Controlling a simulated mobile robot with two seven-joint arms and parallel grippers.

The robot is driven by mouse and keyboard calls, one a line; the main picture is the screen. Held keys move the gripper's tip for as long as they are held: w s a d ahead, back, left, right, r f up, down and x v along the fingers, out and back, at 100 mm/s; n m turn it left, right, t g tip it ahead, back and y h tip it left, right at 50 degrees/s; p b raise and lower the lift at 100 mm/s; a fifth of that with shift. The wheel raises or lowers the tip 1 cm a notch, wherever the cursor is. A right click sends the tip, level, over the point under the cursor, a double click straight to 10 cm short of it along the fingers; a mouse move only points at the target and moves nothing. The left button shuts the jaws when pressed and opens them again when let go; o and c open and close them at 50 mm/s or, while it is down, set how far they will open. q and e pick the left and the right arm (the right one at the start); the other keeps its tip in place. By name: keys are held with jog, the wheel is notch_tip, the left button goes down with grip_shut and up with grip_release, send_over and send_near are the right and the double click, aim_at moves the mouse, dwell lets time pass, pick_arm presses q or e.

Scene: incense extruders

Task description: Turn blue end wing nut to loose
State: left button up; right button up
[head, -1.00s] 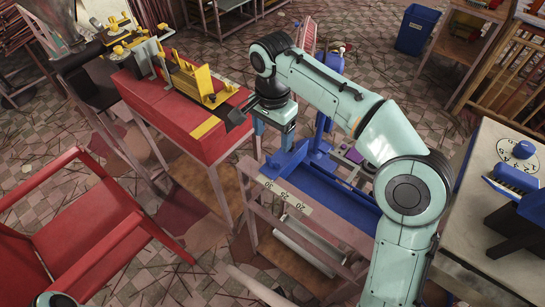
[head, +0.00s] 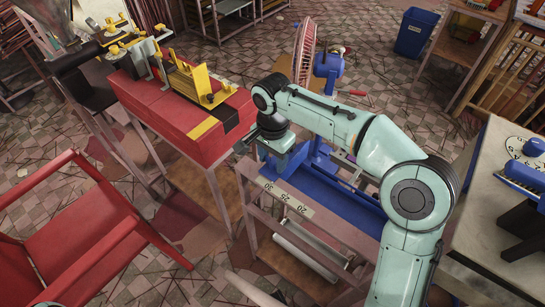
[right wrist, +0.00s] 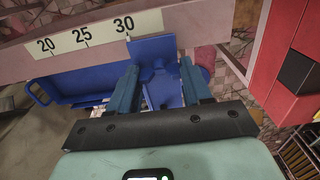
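The blue extruder (head: 340,197) lies on a narrow pinkish wooden stand, a long blue trough with an upright blue part at its far side. Its blue end shows in the right wrist view (right wrist: 158,52) beyond my fingers. I cannot make out a separate wing nut there; it is too small or hidden. My right gripper (right wrist: 160,78) is open, its two fingers apart with blue extruder parts visible between and beyond them. In the head view it hangs over the left end of the blue extruder (head: 285,160); contact cannot be told. My left gripper is out of view.
A number scale (head: 285,197) runs along the stand's front edge. A red box (head: 185,115) carrying a yellow and black extruder stands close at left. A red chair (head: 85,220) is at lower left. A table with blue items (head: 525,172) stands at right.

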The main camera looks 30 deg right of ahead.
jog(key=c, duration=0.4)
